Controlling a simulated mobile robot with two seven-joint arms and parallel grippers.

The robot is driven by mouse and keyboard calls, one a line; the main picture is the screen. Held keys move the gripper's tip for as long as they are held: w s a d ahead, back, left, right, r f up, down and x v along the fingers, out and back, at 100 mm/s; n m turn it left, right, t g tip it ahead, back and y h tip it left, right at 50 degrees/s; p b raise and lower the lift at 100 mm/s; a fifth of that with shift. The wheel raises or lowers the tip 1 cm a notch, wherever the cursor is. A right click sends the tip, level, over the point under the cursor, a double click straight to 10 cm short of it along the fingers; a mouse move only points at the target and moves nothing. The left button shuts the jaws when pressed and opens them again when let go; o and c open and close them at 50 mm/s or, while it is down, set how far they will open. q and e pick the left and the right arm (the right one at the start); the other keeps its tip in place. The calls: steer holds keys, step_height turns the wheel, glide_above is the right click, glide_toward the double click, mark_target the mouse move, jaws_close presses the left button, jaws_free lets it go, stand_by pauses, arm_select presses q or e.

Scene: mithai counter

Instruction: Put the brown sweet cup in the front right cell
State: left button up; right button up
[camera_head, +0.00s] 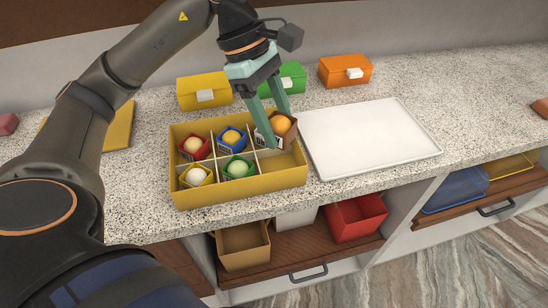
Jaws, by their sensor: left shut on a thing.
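A yellow box (243,204) with a grid of cells stands on the counter. My left gripper (279,127) is shut on the brown sweet cup (290,136), which holds an orange ball-shaped sweet. The cup is at the back right cell; I cannot tell whether it rests in it or hangs just above. The front right cell (281,162) is empty. The back row also holds a red cup (194,147) and a blue cup (232,138). The front row holds a yellow cup (197,178) and a green cup (238,169). My right gripper is not in view.
A white tray (367,138) lies right of the box. Closed yellow (191,91), green (291,74) and orange (344,69) boxes stand behind. A yellow board (119,128) lies left.

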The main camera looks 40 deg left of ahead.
arm_select(q)
step_height(320, 180, down, 8)
steer(key=shift+f+b, duration=0.15)
steer(key=shift+b, duration=0.25)
steer(key=shift+f, duration=0.35)
steer(key=shift+f, duration=0.2)
steer(key=o, duration=1.1)
steer(key=shift+r, duration=0.15)
